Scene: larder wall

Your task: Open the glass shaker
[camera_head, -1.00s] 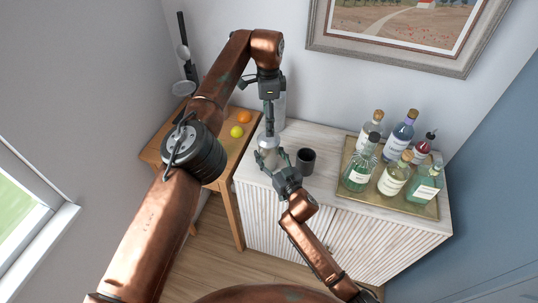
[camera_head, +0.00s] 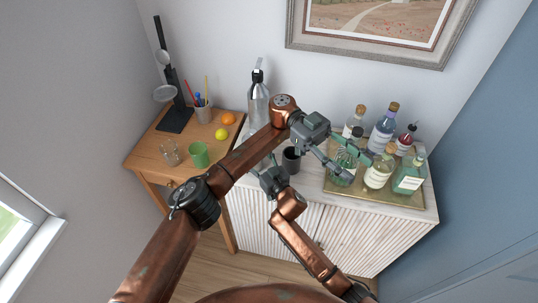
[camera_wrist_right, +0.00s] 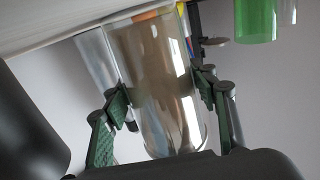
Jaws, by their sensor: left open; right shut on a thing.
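The glass shaker (camera_wrist_right: 155,85) shows in the right wrist view as a clear, smooth glass body between two green finger pads. My right gripper (camera_wrist_right: 160,95) is shut on it. In the head view the right gripper (camera_head: 267,166) is low over the cabinet's left part, and my left arm hides most or all of the shaker. I cannot tell whether a lid is on it. My left gripper (camera_head: 356,167) is open, with its fingers spread over the left bottles of the tray, right of the shaker. I see nothing held in it.
A dark cup (camera_head: 291,160) stands beside the right gripper. A gold tray (camera_head: 410,207) holds several bottles at the right. A grey siphon bottle (camera_head: 258,100) stands behind. The wooden side table (camera_head: 150,150) holds a green cup (camera_head: 199,155), a clear glass (camera_head: 170,153) and fruit.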

